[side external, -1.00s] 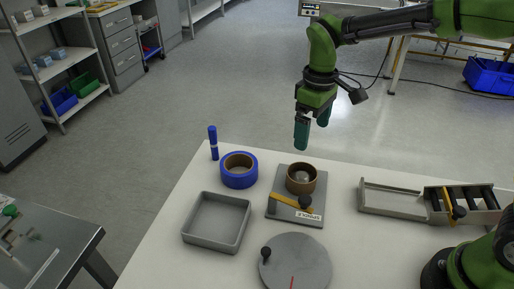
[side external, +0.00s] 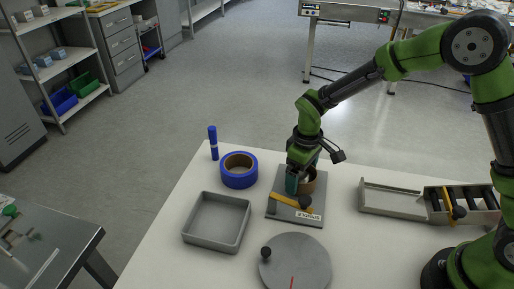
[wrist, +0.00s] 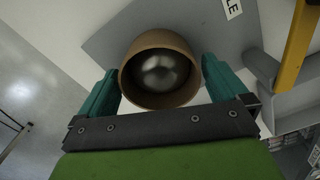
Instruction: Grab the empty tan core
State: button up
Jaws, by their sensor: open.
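The tan core (side external: 309,184) is an empty brown ring on the grey spindle plate (side external: 283,212), partly hidden behind my gripper in the side view. In the wrist view the tan core (wrist: 139,92) stands between my fingers, with a shiny metal spindle hub (wrist: 160,72) inside it. My gripper (wrist: 160,88) is open, with one teal finger on each side of the core. A gap shows at the right finger; contact at the left finger is unclear. In the side view my gripper (side external: 298,184) is down at the core.
A blue roll (side external: 239,180) and an upright blue cylinder (side external: 213,143) stand left of the plate.

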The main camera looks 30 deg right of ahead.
jog(key=shift+f, duration=0.55)
jog(key=c, duration=0.8)
jog(key=shift+r, duration=0.1)
